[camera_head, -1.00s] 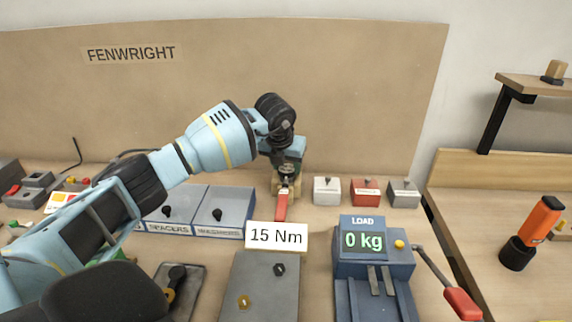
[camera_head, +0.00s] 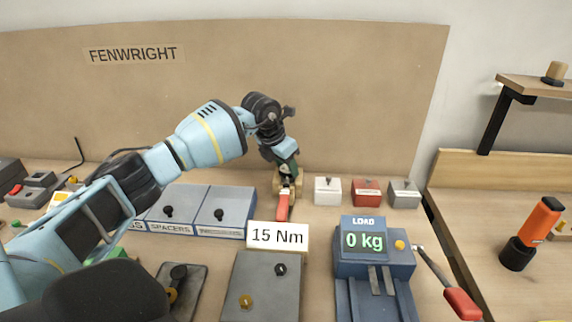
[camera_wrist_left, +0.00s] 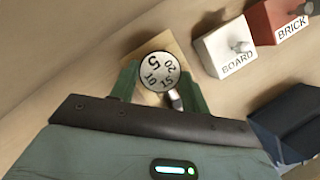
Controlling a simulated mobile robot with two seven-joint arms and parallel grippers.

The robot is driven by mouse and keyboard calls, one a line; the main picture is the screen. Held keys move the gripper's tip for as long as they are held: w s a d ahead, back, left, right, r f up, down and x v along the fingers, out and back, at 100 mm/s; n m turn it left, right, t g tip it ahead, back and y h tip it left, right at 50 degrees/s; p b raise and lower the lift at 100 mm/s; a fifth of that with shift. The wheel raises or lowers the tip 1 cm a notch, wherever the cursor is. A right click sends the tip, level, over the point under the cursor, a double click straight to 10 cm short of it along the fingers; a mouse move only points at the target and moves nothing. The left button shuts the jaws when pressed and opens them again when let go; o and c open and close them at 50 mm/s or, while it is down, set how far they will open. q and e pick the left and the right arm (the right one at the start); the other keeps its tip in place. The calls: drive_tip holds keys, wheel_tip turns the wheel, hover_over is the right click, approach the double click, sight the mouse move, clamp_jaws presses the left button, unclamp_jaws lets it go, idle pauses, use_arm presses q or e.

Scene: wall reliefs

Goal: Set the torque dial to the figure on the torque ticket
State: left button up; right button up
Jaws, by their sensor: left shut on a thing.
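The torque ticket (camera_head: 278,236) is a white card reading 15 Nm, standing at the front middle. The torque dial (camera_wrist_left: 159,72) is a round pale disc marked 5, 10, 15 and 20 on a wooden block (camera_wrist_left: 135,55). In the left wrist view the 15 lies nearest the grey metal shaft that runs out below the dial. My left gripper (camera_head: 287,176) is shut on the dial, with its green fingers (camera_wrist_left: 162,88) on either side of it. In the head view the gripper hides most of the dial. A red handle (camera_head: 283,207) sticks out toward the ticket.
White BOARD (camera_head: 327,191), red BRICK (camera_head: 366,193) and grey (camera_head: 404,194) boxes stand right of the dial. A blue load scale (camera_head: 374,265) reads 0 kg. Grey spacer bins (camera_head: 176,204) lie left, under my left arm. A backboard (camera_head: 350,90) rises behind.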

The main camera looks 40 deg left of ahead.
use_arm(q)
drive_tip(key=shift+m, duration=0.3)
drive_tip(key=o, duration=1)
drive_tip(key=shift+r, duration=0.1)
drive_tip(key=shift+v, duration=3.85)
